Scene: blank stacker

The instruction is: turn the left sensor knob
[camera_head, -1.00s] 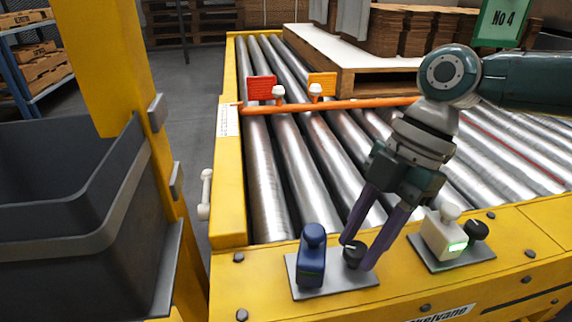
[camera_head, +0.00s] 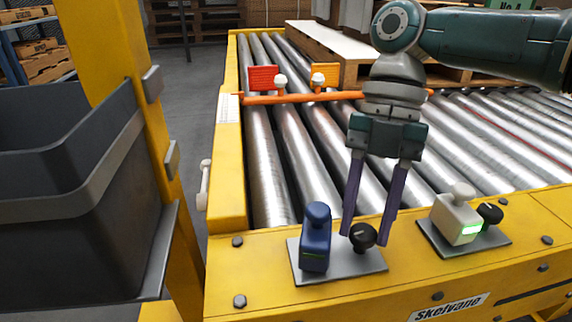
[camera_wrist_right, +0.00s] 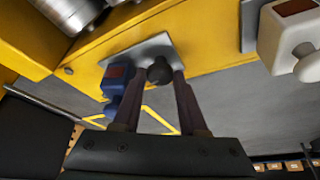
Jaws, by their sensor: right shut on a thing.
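The left sensor is a dark blue block (camera_head: 316,238) with a rounded top, on a grey plate (camera_head: 335,265) on the yellow front beam. Its black knob (camera_head: 364,236) stands at the plate's right side. My right gripper (camera_head: 366,239) points down with one purple finger on each side of this knob, shut on it. In the right wrist view the knob (camera_wrist_right: 159,71) sits between the two fingertips, and the blue sensor (camera_wrist_right: 116,84) is to its left. The fingers partly hide the knob's sides. My left gripper is not in view.
A white sensor (camera_head: 456,219) with a green-lit display and its own black knob (camera_head: 490,213) stands close on the right. Metal rollers (camera_head: 265,170) lie behind, crossed by an orange bar (camera_head: 300,97). A dark bin (camera_head: 60,230) stands at left.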

